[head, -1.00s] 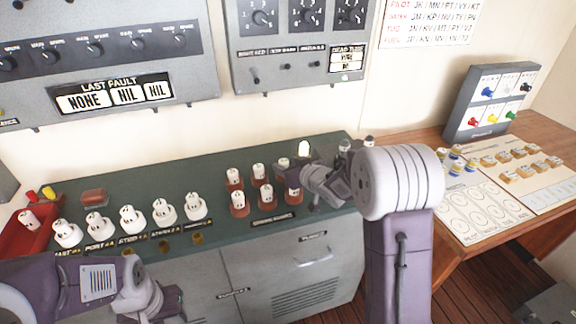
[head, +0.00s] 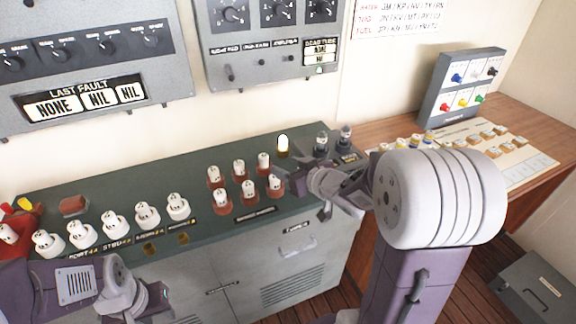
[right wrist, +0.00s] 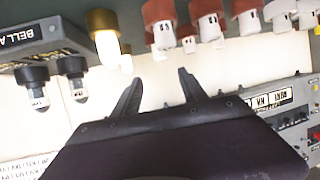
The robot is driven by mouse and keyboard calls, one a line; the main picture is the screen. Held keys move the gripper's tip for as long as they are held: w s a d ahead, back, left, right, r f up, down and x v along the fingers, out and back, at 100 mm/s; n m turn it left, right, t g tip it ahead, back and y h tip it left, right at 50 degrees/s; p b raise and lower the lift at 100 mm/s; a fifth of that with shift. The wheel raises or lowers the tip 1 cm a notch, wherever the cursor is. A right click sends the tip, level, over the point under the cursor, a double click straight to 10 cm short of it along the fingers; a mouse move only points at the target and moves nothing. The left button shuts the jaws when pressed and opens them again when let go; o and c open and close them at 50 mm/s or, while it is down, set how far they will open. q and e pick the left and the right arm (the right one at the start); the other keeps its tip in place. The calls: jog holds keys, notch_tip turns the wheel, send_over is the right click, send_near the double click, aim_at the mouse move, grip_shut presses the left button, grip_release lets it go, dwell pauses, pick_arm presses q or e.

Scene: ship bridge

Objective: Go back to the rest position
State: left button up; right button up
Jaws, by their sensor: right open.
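My right gripper (head: 316,182) is over the right front part of the green counter top (head: 225,230), right of the red-based white plugs (head: 249,197). In the right wrist view its two dark fingers (right wrist: 160,88) are apart with nothing between them. The plugs (right wrist: 208,28) show above the fingers there, apart from them. My left gripper (head: 155,300) is low at the left, in front of the counter; its fingertips are not clear. My right forearm hides part of the wooden desk.
A glowing white lamp (head: 282,145) and two dark-based plugs (head: 321,143) stand behind my right gripper. White knobbed plugs (head: 113,224) line the counter's left. A red tray (head: 18,232) sits at far left. A switch box (head: 460,88) stands on the wooden desk (head: 395,128). A grey box (head: 535,288) lies on the floor.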

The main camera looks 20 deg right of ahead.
jog(key=a+r+g+p, duration=0.1)
jog(key=a+p, duration=0.2)
jog(key=a, duration=0.3)
jog(key=s+d+f+m+g+h, duration=0.1)
jog(key=s+f+g, duration=0.4)
jog(key=s, duration=0.5)
jog(key=s+d+f+m+g+h, duration=0.1)
jog(key=s+f+g, duration=0.4)
jog(key=s, duration=0.5)
notch_tip(320, 180, down, 2)
jog(key=shift+s+d+f+m+g+h+p, duration=0.15)
jog(key=shift+d+m+g+h+p, duration=0.15)
jog(key=shift+m+g+h+p, duration=0.15)
